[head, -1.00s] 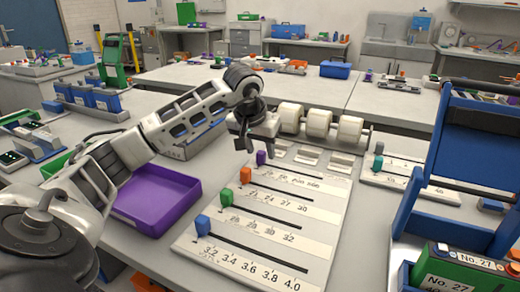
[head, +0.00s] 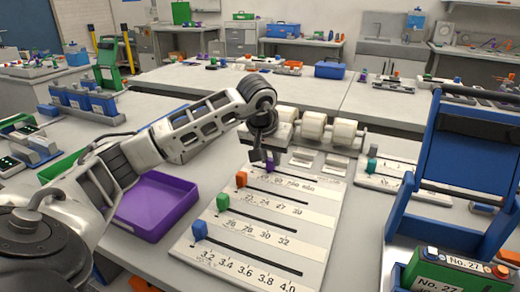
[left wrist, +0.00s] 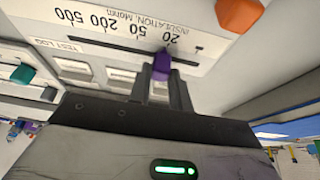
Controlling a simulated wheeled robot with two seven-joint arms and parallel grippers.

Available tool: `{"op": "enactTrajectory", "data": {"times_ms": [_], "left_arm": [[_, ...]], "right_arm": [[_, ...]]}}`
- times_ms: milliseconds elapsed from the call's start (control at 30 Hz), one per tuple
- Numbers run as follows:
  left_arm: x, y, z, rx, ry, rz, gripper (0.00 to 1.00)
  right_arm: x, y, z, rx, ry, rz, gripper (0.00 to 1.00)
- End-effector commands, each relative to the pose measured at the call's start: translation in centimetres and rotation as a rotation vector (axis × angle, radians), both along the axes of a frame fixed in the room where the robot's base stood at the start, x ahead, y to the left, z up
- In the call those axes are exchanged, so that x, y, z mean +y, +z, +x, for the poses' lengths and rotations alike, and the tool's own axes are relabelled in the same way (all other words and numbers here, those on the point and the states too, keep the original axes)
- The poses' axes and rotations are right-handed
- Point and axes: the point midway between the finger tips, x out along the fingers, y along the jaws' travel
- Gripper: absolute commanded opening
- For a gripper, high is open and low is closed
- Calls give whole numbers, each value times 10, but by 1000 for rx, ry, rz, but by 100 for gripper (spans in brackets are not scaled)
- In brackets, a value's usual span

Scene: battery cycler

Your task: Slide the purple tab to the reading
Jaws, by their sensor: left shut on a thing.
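The purple tab (head: 270,167) sits in the slot of the farthest scale on the white panel (head: 222,248). My left gripper (head: 262,160) is shut on it from above. In the left wrist view the purple tab (left wrist: 162,66) is between the two fingers, and the picture is upside down. That scale (left wrist: 120,22) reads INSULATION, Mohm, with 20, 50, 200 and 500. The tab stands by the 20 mark, with a short stretch of slot on the low side. My right gripper is not in view.
On the same panel are an orange tab (head: 241,180), a green tab (head: 223,203) and a blue tab (head: 200,230). White rollers (head: 313,124) stand behind it. A purple tray (head: 160,203) is left, and a blue frame (head: 462,170) is right.

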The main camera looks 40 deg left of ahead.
Motion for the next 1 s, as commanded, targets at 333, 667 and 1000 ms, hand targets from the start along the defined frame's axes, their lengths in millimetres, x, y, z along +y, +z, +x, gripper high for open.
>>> {"op": "enactTrajectory", "data": {"times_ms": [333, 667, 1000], "left_arm": [[1, 0, 0, 0, 1, 2, 42], [1, 5, -2, -2, 1, 3, 42], [-6, 68, -25, -7, 1, 4, 42]], "right_arm": [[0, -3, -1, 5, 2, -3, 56], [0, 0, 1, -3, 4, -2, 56], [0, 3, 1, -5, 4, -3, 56]]}}
